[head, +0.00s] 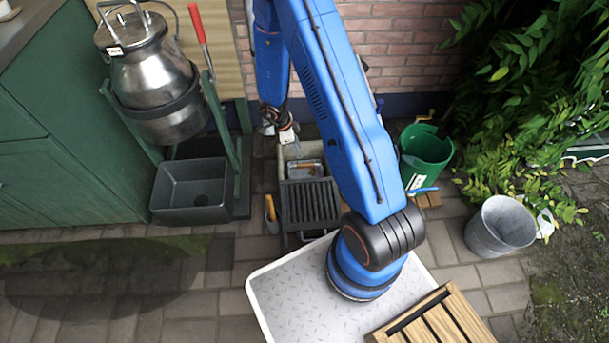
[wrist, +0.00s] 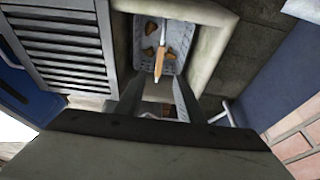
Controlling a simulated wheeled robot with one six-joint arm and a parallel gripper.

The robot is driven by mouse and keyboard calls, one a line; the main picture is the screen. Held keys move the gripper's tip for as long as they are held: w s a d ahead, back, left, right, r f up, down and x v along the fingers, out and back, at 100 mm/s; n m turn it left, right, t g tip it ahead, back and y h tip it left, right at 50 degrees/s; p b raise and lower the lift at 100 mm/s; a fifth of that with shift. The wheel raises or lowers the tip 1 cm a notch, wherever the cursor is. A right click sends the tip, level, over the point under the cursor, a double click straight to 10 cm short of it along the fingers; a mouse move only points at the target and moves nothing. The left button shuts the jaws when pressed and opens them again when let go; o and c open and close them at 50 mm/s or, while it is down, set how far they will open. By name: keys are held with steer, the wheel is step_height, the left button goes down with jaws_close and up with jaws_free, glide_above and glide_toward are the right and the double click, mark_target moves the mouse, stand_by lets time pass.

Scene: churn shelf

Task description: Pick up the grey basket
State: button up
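The grey basket (wrist: 173,62) is a small light-grey container with brown pieces and an orange-handled tool in it. It sits inside a pale stone trough (wrist: 208,45). In the head view the basket (head: 305,169) shows small, at the trough's front part beside a dark slatted grate. My gripper (head: 288,136) points down over the back of the trough. In the wrist view my gripper (wrist: 158,88) has its two fingers apart, with nothing visible held between them. The fingers overlap the near end of the basket in that view; whether they touch it I cannot tell.
The dark slatted grate (head: 310,204) lies in front of the basket. A dark grey bin (head: 190,188) stands left under a metal churn (head: 150,75). A green bucket (head: 425,150) and a grey metal bucket (head: 499,228) stand right. A brick wall (head: 410,45) is behind.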

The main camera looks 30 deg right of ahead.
mark_target(306, 166)
steer(key=x, duration=1.6)
steer(key=shift+f, duration=0.35)
jaws_close()
